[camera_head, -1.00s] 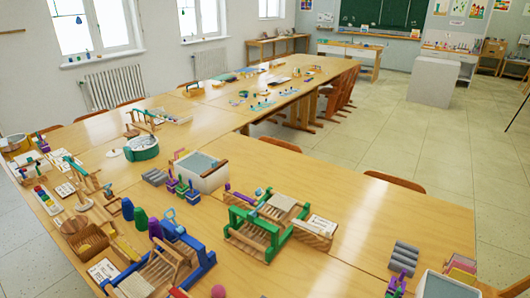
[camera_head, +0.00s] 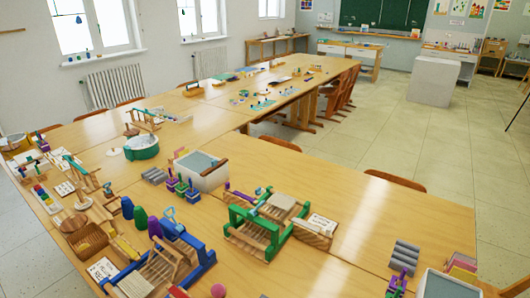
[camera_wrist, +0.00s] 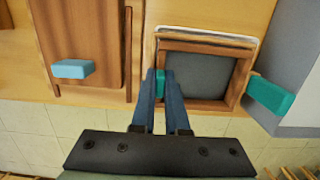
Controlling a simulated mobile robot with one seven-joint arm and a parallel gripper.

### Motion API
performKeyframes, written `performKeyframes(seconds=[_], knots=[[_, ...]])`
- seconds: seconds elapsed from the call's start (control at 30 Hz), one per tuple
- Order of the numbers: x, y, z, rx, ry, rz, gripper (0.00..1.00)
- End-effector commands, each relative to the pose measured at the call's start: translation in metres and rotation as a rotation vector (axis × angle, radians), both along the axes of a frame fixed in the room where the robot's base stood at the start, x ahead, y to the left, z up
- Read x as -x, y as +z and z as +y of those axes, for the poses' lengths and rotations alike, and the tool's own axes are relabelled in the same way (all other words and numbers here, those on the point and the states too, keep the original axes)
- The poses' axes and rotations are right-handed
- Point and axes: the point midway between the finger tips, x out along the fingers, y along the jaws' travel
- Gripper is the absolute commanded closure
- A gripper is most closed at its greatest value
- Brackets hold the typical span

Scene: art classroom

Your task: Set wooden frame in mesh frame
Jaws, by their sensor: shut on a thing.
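In the wrist view my gripper (camera_wrist: 164,88) is shut on a small teal tab at the left side of a wooden frame (camera_wrist: 238,82). The frame has a second teal tab (camera_wrist: 271,95) on its right side. A flat grey surface (camera_wrist: 195,76) fills its opening; I cannot tell whether this is the mesh. A pale rounded edge (camera_wrist: 205,34) shows just behind the wooden frame. I cannot tell whether it belongs to the mesh frame, or whether the two touch. My gripper is not visible in the head view.
In the wrist view a wooden board (camera_wrist: 85,25) with a teal block (camera_wrist: 72,69) lies to the left. A grey wall (camera_wrist: 300,70) stands close at right.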

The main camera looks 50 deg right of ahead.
Motion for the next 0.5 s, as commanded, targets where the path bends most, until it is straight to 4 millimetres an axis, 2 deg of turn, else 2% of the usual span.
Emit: performKeyframes(seconds=[0.3, 0.33, 0.5], knots=[[-0.0001, 0.0002, -0.0001, 0.0, 0.0, 0.0, 1.0], [-0.0001, 0.0002, -0.0001, 0.0, 0.0, 0.0, 0.86], [-0.0001, 0.0002, -0.0001, 0.0, 0.0, 0.0, 0.56]])
